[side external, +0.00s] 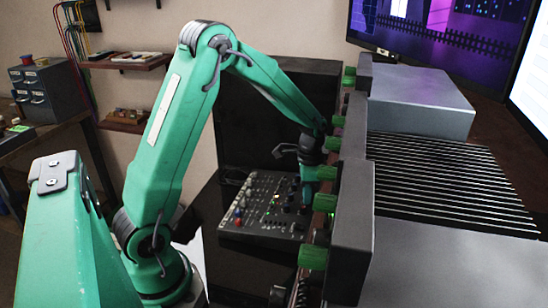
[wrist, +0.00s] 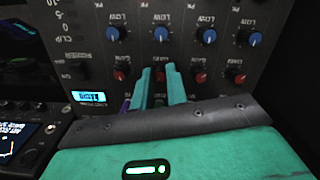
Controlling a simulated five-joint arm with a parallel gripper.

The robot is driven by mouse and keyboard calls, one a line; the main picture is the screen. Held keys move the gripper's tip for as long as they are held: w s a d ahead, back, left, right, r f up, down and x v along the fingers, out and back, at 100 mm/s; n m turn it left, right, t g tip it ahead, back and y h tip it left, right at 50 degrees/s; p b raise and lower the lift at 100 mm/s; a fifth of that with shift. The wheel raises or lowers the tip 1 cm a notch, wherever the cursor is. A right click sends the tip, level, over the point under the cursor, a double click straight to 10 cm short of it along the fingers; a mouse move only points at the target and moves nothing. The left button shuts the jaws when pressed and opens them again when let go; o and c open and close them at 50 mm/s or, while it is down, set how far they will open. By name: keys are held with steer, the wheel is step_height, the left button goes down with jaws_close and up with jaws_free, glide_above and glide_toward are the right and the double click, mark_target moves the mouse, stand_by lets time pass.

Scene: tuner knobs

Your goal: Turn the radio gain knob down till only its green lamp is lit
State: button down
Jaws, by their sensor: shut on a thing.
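In the wrist view a dark, upside-down panel (wrist: 215,60) carries a row of small red knobs and a row of blue knobs. My gripper (wrist: 160,72) reaches onto it with two teal fingers, one on each side of a red knob (wrist: 160,76), and is shut on it. The fingers partly cover this knob. I cannot read which one is the radio gain knob, and I cannot make out a lit lamp for it. In the side view my gripper (side external: 314,168) is low at the far end of the panel area, partly behind green knobs.
A mixing console (side external: 258,210) with many small knobs lies below my arm. Grey equipment boxes (side external: 418,100) with green knobs (side external: 313,257) along their near edges stand close on the right. A small lit display (wrist: 88,97) is left of my fingers. Red knobs (wrist: 198,77) stand close beside them.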

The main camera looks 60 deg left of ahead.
steer(key=shift+n, duration=0.3)
steer(key=n, duration=0.3)
steer(key=shift+a, duration=0.15)
steer(key=shift+a+n, duration=0.1)
steer(key=shift+n, duration=2.3)
steer(key=c, duration=1.4)
jaws_free()
steer(key=shift+r, duration=0.1)
